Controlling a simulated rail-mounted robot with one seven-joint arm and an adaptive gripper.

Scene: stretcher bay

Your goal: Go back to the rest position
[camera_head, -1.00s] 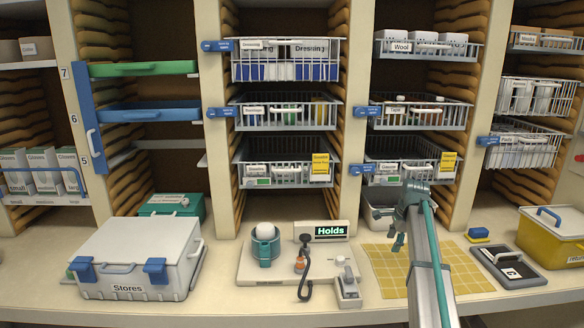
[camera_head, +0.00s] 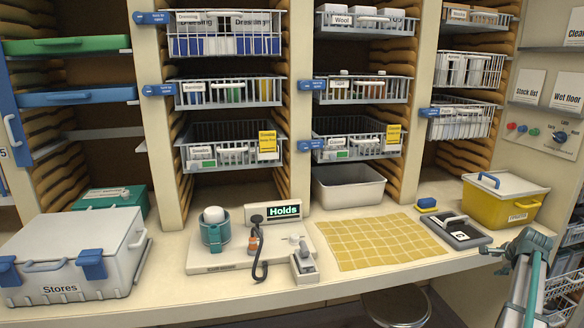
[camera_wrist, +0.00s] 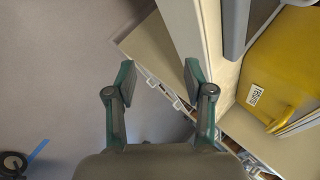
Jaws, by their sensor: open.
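My gripper (camera_wrist: 157,75) is open in the wrist view, with its two green fingers apart and nothing between them. Beneath it are the grey floor and the edge of a pale unit. In the head view my gripper (camera_head: 505,258) is at the lower right, off the counter's front edge, to the right of the black tablet-like board (camera_head: 488,238) and below the yellow box (camera_head: 480,205).
Wire baskets (camera_head: 232,145) fill the shelves. A round stool (camera_head: 395,306) stands in front of the counter.

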